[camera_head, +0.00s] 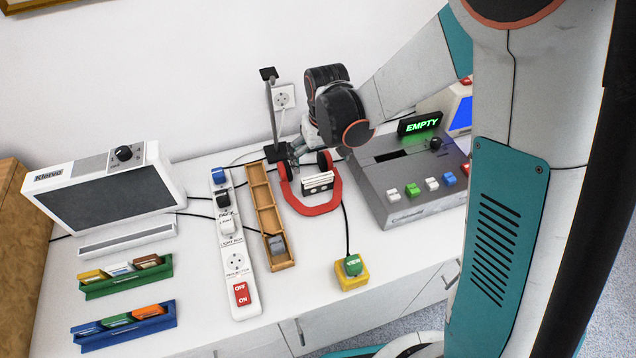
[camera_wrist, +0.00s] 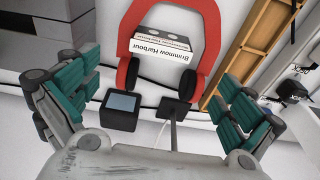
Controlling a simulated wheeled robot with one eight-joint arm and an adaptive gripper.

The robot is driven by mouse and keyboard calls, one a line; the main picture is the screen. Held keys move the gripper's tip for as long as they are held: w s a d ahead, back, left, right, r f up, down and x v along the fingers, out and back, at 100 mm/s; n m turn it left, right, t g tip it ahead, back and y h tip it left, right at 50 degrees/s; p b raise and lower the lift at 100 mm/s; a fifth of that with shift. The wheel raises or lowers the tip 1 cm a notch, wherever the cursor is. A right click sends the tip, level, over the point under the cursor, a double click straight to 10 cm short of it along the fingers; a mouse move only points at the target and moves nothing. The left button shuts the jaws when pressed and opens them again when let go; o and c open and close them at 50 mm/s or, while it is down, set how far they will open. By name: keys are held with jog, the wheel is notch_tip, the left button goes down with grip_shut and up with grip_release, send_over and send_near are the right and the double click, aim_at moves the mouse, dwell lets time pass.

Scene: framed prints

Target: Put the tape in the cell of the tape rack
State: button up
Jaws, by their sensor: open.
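The tape (camera_head: 318,183) is a small black cassette with a white label. In the wrist view the tape (camera_wrist: 162,50) shows its printed label, "Brimmow Harbour". It sits within a red headband with black ear pads. The wooden tape rack (camera_head: 254,190), a long strip of cells, lies to the left of the tape; one grey thing sits in its near end, the other cells look empty. Part of the rack (camera_wrist: 250,50) shows at the upper right of the wrist view. My gripper (camera_head: 305,150) is open and empty, behind the tape. Its spread fingers (camera_wrist: 160,85) show in the wrist view.
The red headphones (camera_head: 336,195) surround the tape. A thin black stand (camera_head: 271,110) rises close beside my gripper. A grey player (camera_head: 400,185) with an "EMPTY" sign stands right. A power strip (camera_head: 236,260) lies left of the rack. A yellow-and-green button (camera_head: 352,272) sits in front.

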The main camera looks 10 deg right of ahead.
aim_at(318, 177)
jog(key=f+b, duration=0.1)
jog(key=f, duration=0.2)
jog(key=w+f+b, duration=0.1)
jog(key=f, duration=0.2)
jog(key=f+b, duration=0.2)
jog(key=f, duration=0.1)
jog(key=shift+w+a+f, duration=0.15)
jog(key=shift+a, duration=0.05)
jog(key=shift+c, duration=0.6)
jog(key=c, duration=1.1)
jog(key=shift+o, duration=0.2)
